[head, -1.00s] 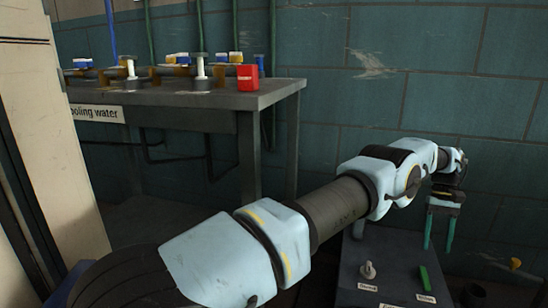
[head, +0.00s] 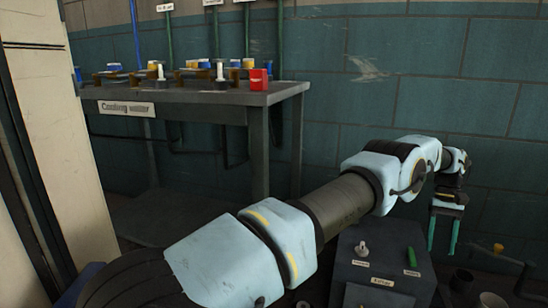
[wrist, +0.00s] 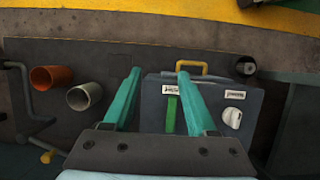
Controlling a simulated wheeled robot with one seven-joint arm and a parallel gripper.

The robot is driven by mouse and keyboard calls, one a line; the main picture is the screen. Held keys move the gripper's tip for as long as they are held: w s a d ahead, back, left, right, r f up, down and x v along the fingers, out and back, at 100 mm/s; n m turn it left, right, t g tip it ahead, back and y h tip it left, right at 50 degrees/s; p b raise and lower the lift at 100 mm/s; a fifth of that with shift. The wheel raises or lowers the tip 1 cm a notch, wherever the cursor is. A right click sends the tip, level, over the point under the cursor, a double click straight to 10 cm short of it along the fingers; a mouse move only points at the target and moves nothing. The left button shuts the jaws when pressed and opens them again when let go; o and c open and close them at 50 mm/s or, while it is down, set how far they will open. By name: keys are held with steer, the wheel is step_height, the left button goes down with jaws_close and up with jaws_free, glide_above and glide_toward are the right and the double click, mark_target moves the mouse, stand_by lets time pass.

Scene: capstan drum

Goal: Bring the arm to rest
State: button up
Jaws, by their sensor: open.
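My arm reaches from the lower left to the right in the head view. My gripper (head: 442,233) hangs at its end with two green fingers pointing down, apart and with nothing between them. It is above and to the right of a dark control box (head: 375,258) with a white knob (head: 361,249) and a green lever (head: 411,256). In the wrist view the fingers (wrist: 157,72) are spread, with the box (wrist: 250,90) seen beyond and below them. The green lever (wrist: 171,114) and white knob (wrist: 232,119) show there too.
A dark bench (head: 230,101) with a "Cooling water" label, several valves and a red block (head: 259,79) stands at the back left. A tiled wall (head: 470,80) is behind the arm. Open pipe ends, one orange (wrist: 52,77) and one pale (wrist: 84,96), show in the wrist view.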

steer(key=w+a+r+n+t+h, duration=0.1)
steer(key=w+a+r, duration=0.35)
steer(key=a, duration=0.25)
steer(key=w+a+r+t, duration=0.1)
steer(key=w+a+r, duration=0.2)
steer(key=w+a, duration=0.4)
steer(key=a+r+t+h, duration=0.1)
steer(key=a+r, duration=0.3)
steer(key=a, duration=1.1)
steer(key=s+a+r+n+t, duration=0.1)
steer(key=s+a, duration=0.8)
steer(key=a, duration=0.4)
steer(key=s+a+n+t, duration=0.1)
steer(key=s+a+t, duration=0.1)
steer(key=s+a, duration=0.9)
step_height(320, 180, up, 35)
steer(key=w+a+p, duration=0.1)
steer(key=w+p, duration=0.1)
steer(key=p, duration=3.2)
steer(key=shift+a+p, duration=0.4)
